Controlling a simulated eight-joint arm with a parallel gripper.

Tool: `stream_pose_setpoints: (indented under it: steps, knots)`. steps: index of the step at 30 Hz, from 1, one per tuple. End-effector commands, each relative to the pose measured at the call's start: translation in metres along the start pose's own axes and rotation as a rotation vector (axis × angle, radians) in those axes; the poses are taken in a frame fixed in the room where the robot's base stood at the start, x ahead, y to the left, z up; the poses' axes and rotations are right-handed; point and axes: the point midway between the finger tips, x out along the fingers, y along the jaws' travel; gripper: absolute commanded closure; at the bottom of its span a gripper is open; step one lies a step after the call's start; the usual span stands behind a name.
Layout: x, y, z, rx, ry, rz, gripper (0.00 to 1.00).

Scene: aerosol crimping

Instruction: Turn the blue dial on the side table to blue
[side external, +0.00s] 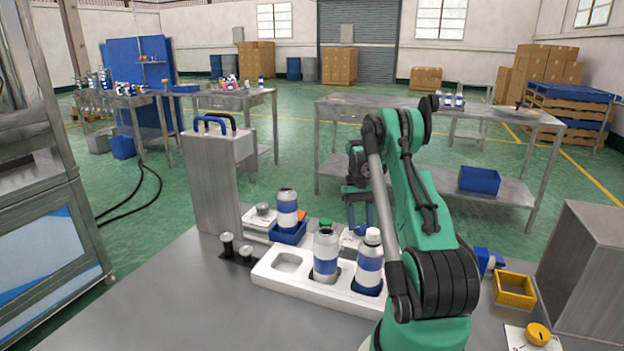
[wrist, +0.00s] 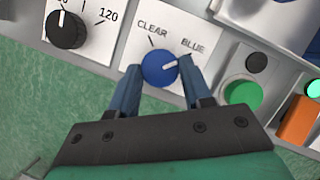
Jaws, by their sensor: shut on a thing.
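The blue dial (wrist: 157,75) sits on a white panel in the wrist view, between the printed labels CLEAR (wrist: 152,28) and BLUE (wrist: 193,46). Its white pointer mark aims right and slightly up, toward the BLUE label. My gripper (wrist: 159,70) is shut on the dial, with one blue finger on its left and one on its right. In the side view my gripper (side external: 360,214) points down behind the white bottle tray, and the dial itself cannot be made out there.
A black dial (wrist: 66,30) marked 120 is left of the blue one; a green button (wrist: 243,93) and orange switch (wrist: 297,121) are to the right. In the side view, a white tray (side external: 275,277) holds bottles in front of my gripper. A blue bin holds another bottle (side external: 287,208).

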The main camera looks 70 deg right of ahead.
Motion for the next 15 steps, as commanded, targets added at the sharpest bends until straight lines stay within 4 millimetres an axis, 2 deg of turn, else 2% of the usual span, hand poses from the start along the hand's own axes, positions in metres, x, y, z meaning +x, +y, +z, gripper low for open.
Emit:
stream_pose_setpoints:
  steps: [11,12,15]
  knots:
    - [0.0002,0.0001,-0.0001,0.007,0.000,-0.002,1.00]
    - [0.0002,0.0001,-0.0001,0.007,0.000,-0.002,0.54]
    - [0.0002,0.0001,-0.0001,0.006,0.000,-0.001,0.25]
